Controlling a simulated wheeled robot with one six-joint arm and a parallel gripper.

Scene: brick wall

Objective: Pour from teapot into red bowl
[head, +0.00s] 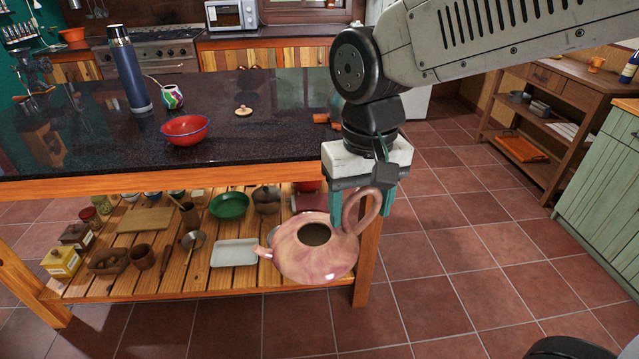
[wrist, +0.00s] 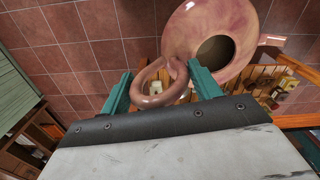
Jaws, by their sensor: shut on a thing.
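The pink marbled teapot (head: 313,257) hangs from my gripper (head: 362,212), in front of the table's right end and lower than the tabletop. My gripper is shut on its looped handle. The teapot is lidless and roughly upright, with its spout to the left. In the wrist view the handle (wrist: 158,88) lies between the green fingers, and the teapot body (wrist: 185,35) with its dark opening is above. The red bowl (head: 184,132) stands on the dark tabletop, left of and beyond my gripper. The bowl's inside looks empty.
On the dark tabletop (head: 280,95) stand a tall blue flask (head: 128,70), a colourful cup (head: 172,96) and a small lid (head: 243,111). An orange-brown object (head: 325,119) lies near the right edge. The slatted lower shelf holds several dishes. Tiled floor is clear at right.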

